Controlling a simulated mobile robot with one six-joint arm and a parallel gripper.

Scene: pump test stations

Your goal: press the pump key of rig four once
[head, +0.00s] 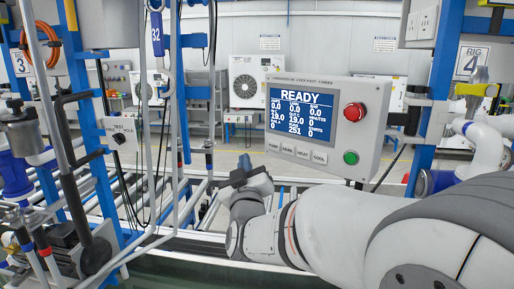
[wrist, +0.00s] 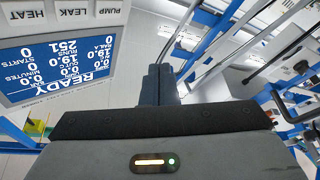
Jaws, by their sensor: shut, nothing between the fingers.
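The control panel (head: 334,125) is a grey box whose blue screen (head: 300,112) reads READY. Below the screen is a row of pale keys. The pump key (head: 273,146) is at the left end, with leak (head: 288,151), heat (head: 303,155) and cool (head: 320,158) to its right. My gripper (head: 242,163) is shut and empty, left of and a little below the pump key, apart from it in the picture. In the wrist view the shut fingers (wrist: 160,70) point up beside the upside-down panel, and the pump key (wrist: 104,11) is at the upper left.
A red button (head: 354,112) and a green button (head: 350,157) are on the panel's right side. A RIG 4 sign (head: 472,62) hangs at the right. Blue posts, pipes and hoses crowd the left. A "test hold" box (head: 121,134) with a knob is there.

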